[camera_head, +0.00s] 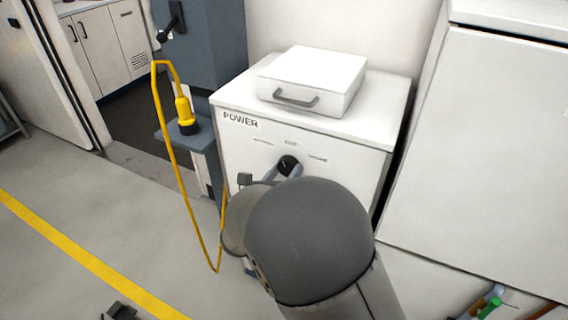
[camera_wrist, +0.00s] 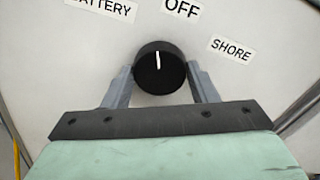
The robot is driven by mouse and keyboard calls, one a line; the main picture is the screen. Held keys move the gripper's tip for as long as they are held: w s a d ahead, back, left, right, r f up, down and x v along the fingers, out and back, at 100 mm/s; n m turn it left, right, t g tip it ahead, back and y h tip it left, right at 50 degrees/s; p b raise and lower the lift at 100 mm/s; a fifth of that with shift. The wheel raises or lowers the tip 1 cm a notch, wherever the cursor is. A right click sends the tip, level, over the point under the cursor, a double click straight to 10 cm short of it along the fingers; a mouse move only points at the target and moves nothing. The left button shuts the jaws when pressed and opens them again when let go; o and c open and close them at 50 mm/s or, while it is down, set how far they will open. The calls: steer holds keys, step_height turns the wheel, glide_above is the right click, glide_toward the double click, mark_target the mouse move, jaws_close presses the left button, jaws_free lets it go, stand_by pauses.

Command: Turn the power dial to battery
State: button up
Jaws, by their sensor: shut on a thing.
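The black round power dial (camera_head: 288,165) is on the front of the white cabinet marked POWER (camera_head: 349,169). In the wrist view the dial (camera_wrist: 160,72) sits between my gripper's two grey fingers (camera_wrist: 160,82), which are shut on its sides. Its white mark points nearly straight up, a little to the left of the OFF label (camera_wrist: 182,8). The BATTERY label (camera_wrist: 103,8) is at upper left, partly cut off by the picture edge. The SHORE label (camera_wrist: 231,49) is at upper right. My wrist hides the cabinet's lower front in the head view.
A white case with a handle (camera_head: 314,78) lies on the cabinet top. A yellow cable (camera_head: 168,135) with a yellow plug (camera_head: 184,110) hangs to the left, close to the cabinet. A large white panel (camera_head: 480,150) stands to the right. Open floor lies at left.

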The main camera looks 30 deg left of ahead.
steer(key=shift+n+p, duration=2.1)
steer(key=o, duration=1)
steer(key=shift+c, duration=0.2)
steer(key=shift+s, duration=0.15)
steer(key=s+d, duration=0.2)
steer(key=s, duration=1.5)
steer(key=shift+d+b, duration=0.3)
steer(key=shift+b, duration=0.1)
